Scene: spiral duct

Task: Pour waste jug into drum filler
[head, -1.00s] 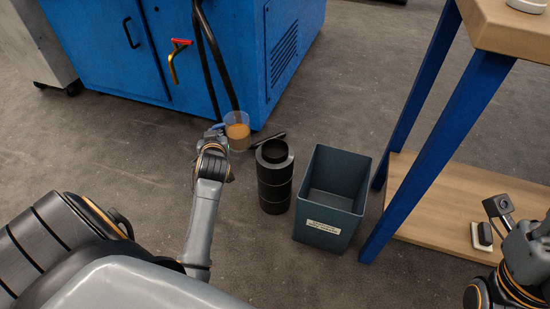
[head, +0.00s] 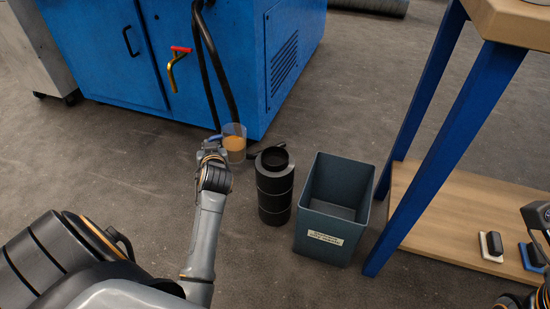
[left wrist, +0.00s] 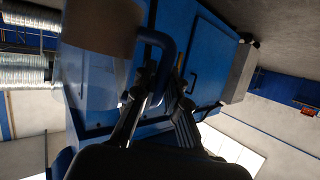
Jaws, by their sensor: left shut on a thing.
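The waste jug (head: 234,143) is clear, with orange-brown liquid inside and a blue handle. It looks about upright, in front of the blue cabinet. My left gripper (head: 214,150) is shut on the jug's handle, which shows in the left wrist view (left wrist: 160,45) between the fingers. The jug is behind and left of a black ribbed drum (head: 273,200) with a round dark filler opening (head: 275,159) on top. I see no liquid flowing. My right gripper's fingers are out of view; only part of that arm shows at the right edge.
A grey-blue open bin (head: 330,210) with a label stands right of the drum. A wooden-topped bench with blue legs (head: 430,145) and a low shelf (head: 440,215) is farther right. The blue cabinet (head: 260,60) with hanging black hoses is behind. The floor at left is clear.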

